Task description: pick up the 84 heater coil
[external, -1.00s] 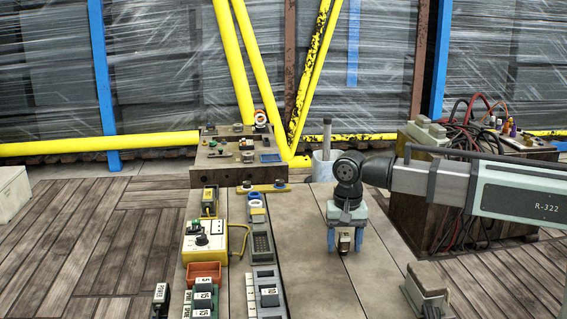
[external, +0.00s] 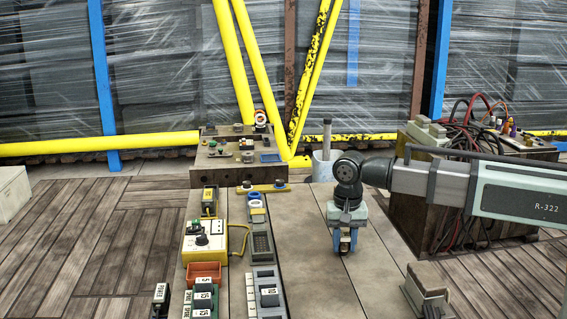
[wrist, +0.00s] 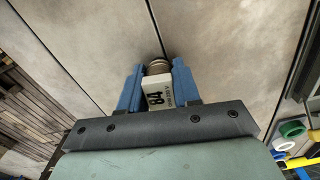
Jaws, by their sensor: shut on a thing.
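The 84 heater coil (wrist: 157,92) is between my gripper's two blue fingers (wrist: 157,80) in the wrist view. It has a white body with a printed 84 and a metallic round end pointing away. My gripper is shut on it, one finger on each side. In the external view my gripper (external: 346,243) points down over the right part of the table. There the fingers mostly hide the coil, and I cannot tell how high it is above the tabletop.
A yellow control box (external: 204,241), an orange tray (external: 204,268) and a grey rack with a numbered block (external: 268,297) line the table's left side. A beige-topped block (external: 430,279) stands at the front right. The middle of the tabletop (external: 307,240) is bare.

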